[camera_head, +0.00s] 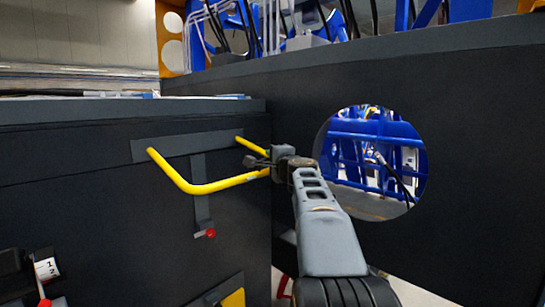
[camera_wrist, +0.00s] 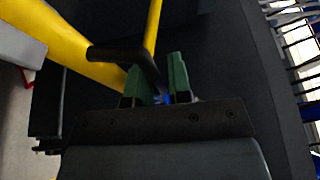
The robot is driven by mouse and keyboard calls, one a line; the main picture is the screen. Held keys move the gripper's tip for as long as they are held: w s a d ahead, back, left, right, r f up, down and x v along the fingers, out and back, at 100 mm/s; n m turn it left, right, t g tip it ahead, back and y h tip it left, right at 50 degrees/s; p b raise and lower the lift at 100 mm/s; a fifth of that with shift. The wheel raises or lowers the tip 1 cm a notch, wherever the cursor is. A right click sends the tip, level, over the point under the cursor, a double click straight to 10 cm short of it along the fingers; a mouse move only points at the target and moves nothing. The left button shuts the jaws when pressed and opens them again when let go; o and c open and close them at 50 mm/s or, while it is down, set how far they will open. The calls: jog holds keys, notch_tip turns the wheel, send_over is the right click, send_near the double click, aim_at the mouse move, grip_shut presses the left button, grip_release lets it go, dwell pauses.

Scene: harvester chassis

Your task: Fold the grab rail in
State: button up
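The yellow grab rail (camera_head: 205,188) stands out from a dark panel in the head view, bent in a U shape from its mounting plate (camera_head: 180,147). My gripper (camera_head: 257,160) is at the rail's right end, close beside the yellow bar. In the wrist view the rail (camera_wrist: 60,38) crosses the upper left, with another yellow length near the top middle. The green fingertips of my gripper (camera_wrist: 162,75) stand apart there. A dark bent bar (camera_wrist: 120,54) crosses in front of the rail and ends by the fingertips. I cannot tell whether the rail touches a finger.
A strip with a red knob (camera_head: 210,233) hangs below the mounting plate. The dark chassis wall (camera_head: 480,130) with a round opening (camera_head: 372,160) stands right of my arm.

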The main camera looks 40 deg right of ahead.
jog(key=shift+s, duration=0.1)
jog(key=shift+w+f, duration=0.1)
jog(key=shift+w, duration=0.15)
jog(key=shift+c, duration=0.2)
jog(key=shift+s, duration=0.1)
grip_shut()
